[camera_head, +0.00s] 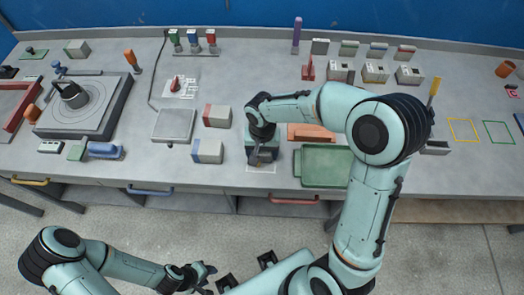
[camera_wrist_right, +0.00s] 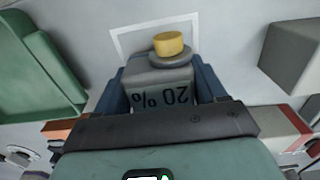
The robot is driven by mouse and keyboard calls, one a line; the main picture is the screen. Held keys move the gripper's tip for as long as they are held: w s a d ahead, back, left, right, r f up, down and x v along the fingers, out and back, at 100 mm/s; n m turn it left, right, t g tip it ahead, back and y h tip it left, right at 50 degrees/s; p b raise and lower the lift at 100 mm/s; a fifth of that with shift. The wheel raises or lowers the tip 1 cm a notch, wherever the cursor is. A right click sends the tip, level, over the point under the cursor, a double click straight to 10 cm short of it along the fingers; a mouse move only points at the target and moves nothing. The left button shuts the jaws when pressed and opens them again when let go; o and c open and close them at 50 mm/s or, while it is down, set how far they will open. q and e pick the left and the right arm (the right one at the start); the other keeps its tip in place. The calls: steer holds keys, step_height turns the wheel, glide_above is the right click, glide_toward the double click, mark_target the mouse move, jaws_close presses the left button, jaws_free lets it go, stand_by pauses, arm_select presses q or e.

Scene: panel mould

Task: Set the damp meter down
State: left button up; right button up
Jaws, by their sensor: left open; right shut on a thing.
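The damp meter appears to be the grey block (camera_wrist_right: 160,95) marked "20 %" in the right wrist view. It has a yellow knob on a dark grey disc at its far end. My right gripper (camera_head: 262,155) is shut on it, with a finger on each side in the right wrist view (camera_wrist_right: 160,88). A white outline (camera_wrist_right: 117,38) on the bench shows around its far end; I cannot tell whether the meter touches the bench. In the head view the arm mostly hides it. My left gripper (camera_head: 207,279) is open and empty, low in front of the bench.
A green tray (camera_head: 325,180) lies close on the right of the right gripper. Two grey blocks with coloured ends, one blue (camera_head: 208,151) and one red (camera_head: 217,116), stand on the left. An orange-brown piece (camera_head: 310,132) lies behind the tray. The bench's front edge is near.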

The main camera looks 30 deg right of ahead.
steer(key=shift+f, duration=0.15)
steer(key=o, duration=1.5)
steer(key=shift+c, duration=0.2)
arm_select(q)
steer(key=shift+s+f, duration=0.1)
steer(key=shift+f, duration=0.05)
arm_select(e)
steer(key=shift+r, duration=0.25)
arm_select(q)
steer(key=shift+w+r+p, duration=0.6)
steer(key=shift+w+r, duration=0.05)
steer(key=shift+r, duration=0.3)
arm_select(e)
step_height(320, 180, up, 12)
steer(key=shift+f, duration=0.15)
